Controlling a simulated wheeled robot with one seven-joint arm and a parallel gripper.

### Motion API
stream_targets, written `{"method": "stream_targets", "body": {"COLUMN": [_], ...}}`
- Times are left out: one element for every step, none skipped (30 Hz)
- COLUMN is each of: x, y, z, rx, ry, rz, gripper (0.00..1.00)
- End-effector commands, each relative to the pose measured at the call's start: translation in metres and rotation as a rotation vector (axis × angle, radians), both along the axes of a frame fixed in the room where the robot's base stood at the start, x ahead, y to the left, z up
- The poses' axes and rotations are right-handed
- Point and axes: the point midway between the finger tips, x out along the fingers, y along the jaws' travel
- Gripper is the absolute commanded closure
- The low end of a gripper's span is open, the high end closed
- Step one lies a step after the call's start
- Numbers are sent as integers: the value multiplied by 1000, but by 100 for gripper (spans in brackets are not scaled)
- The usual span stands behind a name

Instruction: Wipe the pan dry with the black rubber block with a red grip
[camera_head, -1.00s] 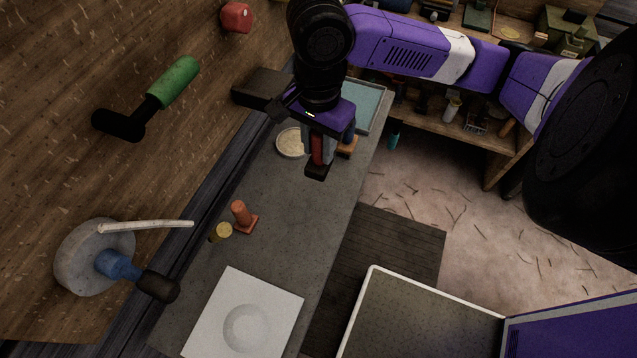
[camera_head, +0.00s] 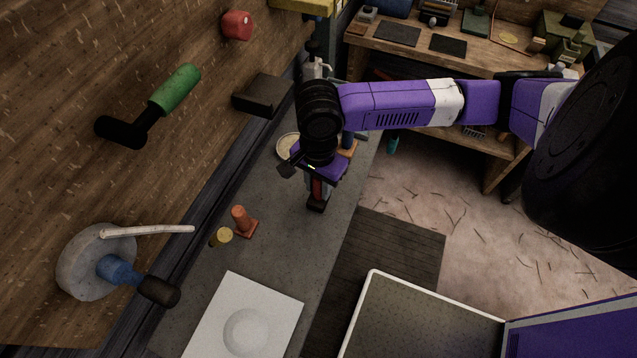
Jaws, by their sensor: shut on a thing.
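My gripper (camera_head: 319,186) is shut on the red grip of the black rubber block (camera_head: 317,206). The block hangs below the fingers, black part down, over the grey bench. I cannot tell whether it touches the bench. The likely pan is a white square plate with a round shallow hollow (camera_head: 246,331), at the near end of the bench, below and left of my gripper. Its lower edge is cut off by the frame, and no water can be made out in it.
An orange-brown stamp-like piece (camera_head: 242,222) and a small yellow cylinder (camera_head: 221,237) stand between my gripper and the white plate. A round shallow dish (camera_head: 287,147) is partly hidden behind my arm. Bare bench (camera_head: 275,250) lies right of the small pieces.

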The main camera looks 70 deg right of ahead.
Motion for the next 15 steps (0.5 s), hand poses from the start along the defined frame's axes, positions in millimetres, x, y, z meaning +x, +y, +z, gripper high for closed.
{"method": "stream_targets", "body": {"x": [0,0,0,0,0,0,0,0,0,0,0,0,0,0,0], "y": [0,0,0,0,0,0,0,0,0,0,0,0,0,0,0], "z": [0,0,0,0,-1,-2,-3,-4,-5,-6,-6,-5,-5,-5,-5], "rx": [0,0,0,0,0,0,0,0,0,0,-1,-1,-1,-1,-1], "ry": [-1,0,0,0,0,0,0,0,0,0,1,1,1,1,1], "rz": [0,0,0,0,0,0,0,0,0,0,0,1,1,1,1], "gripper": [100,100,100,100,100,100,100,100,100,100,70,62,56,50,50]}}
